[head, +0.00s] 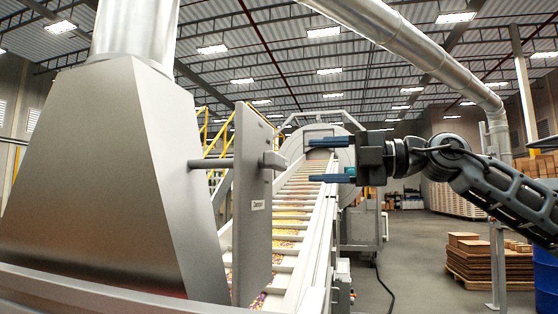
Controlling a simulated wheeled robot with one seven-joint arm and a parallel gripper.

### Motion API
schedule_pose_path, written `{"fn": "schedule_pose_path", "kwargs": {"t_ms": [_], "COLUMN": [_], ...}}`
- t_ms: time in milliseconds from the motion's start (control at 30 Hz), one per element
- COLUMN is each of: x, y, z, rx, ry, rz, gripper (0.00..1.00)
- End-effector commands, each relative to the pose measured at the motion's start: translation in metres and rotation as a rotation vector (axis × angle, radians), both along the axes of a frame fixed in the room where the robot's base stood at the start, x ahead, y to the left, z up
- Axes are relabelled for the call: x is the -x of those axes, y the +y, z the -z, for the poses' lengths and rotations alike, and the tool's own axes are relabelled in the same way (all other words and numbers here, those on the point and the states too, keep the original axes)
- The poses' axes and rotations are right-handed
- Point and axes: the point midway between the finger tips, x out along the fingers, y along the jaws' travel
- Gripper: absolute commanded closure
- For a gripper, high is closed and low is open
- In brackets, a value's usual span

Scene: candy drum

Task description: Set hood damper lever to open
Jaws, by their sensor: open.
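The hood (115,185) is a large grey metal housing at the left, with a round duct (135,30) rising from its top. A short rod (212,163) runs from its side to a tall upright grey plate (252,225) with a small white label too small to read. A small grey block (273,160) sticks out of the plate's right face at rod height; it looks like part of the damper lever, but its setting cannot be told. My gripper (316,160) is open and empty, its two blue fingers pointing left toward the block, with a gap between them in the picture.
A slatted conveyor (295,215) carrying candy rises behind the plate to a large drum (345,150). Yellow stair rails (215,135) stand behind. A pallet of flat cardboard (480,255) and a blue barrel (546,285) are at right. Open floor lies between.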

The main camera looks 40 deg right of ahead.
Motion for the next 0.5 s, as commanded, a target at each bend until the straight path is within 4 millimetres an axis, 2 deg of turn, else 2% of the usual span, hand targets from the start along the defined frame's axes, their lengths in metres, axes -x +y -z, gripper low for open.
{"fn": "schedule_pose_path", "kwargs": {"t_ms": [167, 500], "x": [-0.011, -0.053], "y": [0.005, 0.033], "z": [-0.002, -0.003], "rx": [0.012, 0.01], "ry": [0.009, 0.008], "rz": [0.009, 0.007], "gripper": [0.43, 0.43]}}
